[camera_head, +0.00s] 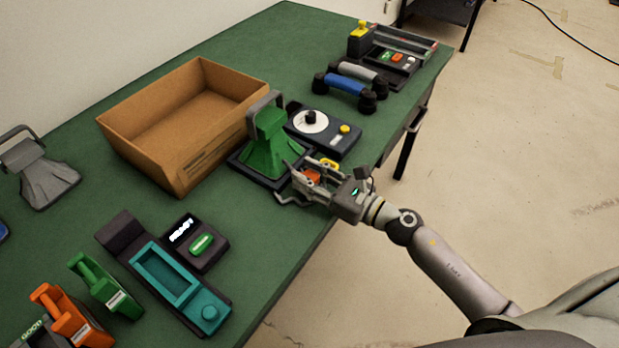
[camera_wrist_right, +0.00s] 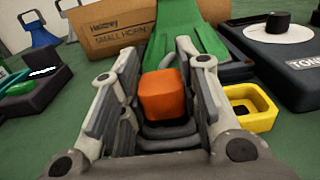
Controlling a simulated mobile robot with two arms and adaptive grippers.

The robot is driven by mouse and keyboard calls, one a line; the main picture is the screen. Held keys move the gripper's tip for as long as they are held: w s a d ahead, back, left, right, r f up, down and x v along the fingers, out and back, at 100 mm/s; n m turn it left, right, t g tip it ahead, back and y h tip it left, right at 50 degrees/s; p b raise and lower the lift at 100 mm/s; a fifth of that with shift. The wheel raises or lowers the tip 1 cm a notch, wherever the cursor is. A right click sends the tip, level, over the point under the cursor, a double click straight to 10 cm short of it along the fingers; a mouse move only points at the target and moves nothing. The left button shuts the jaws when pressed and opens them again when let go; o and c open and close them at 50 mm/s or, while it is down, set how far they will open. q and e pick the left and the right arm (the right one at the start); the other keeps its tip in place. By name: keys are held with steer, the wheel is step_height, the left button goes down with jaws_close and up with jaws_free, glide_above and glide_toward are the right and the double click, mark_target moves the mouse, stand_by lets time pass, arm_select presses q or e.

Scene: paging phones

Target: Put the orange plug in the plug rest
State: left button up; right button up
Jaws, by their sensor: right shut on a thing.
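The orange plug (camera_wrist_right: 160,95) is a small block between the two fingers of my right gripper (camera_wrist_right: 160,75) in the right wrist view. My right gripper is shut on it; its lower end is partly hidden, and I cannot tell whether it touches the dark part beneath. In the head view my right gripper (camera_head: 291,183) is at the table's right edge, in front of the green horn, with the orange plug (camera_head: 312,176) partly hidden by the fingers. A yellow-rimmed square socket (camera_wrist_right: 252,107), perhaps the plug rest, lies just right of the gripper. My left gripper is not in view.
The green horn (camera_head: 268,146) stands close beyond the gripper, beside a cardboard box (camera_head: 184,170). A dark dial unit (camera_head: 340,138) lies behind the yellow socket. Blue and grey handsets (camera_head: 348,85) lie farther back. The green table (camera_head: 275,235) is clear in front of the gripper.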

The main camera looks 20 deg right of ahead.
steer(key=shift+f+b, duration=0.3)
steer(key=shift+b, duration=0.05)
steer(key=o, duration=1.1)
steer(key=shift+r, duration=0.1)
steer(key=shift+c, duration=0.2)
steer(key=shift+o, duration=0.2)
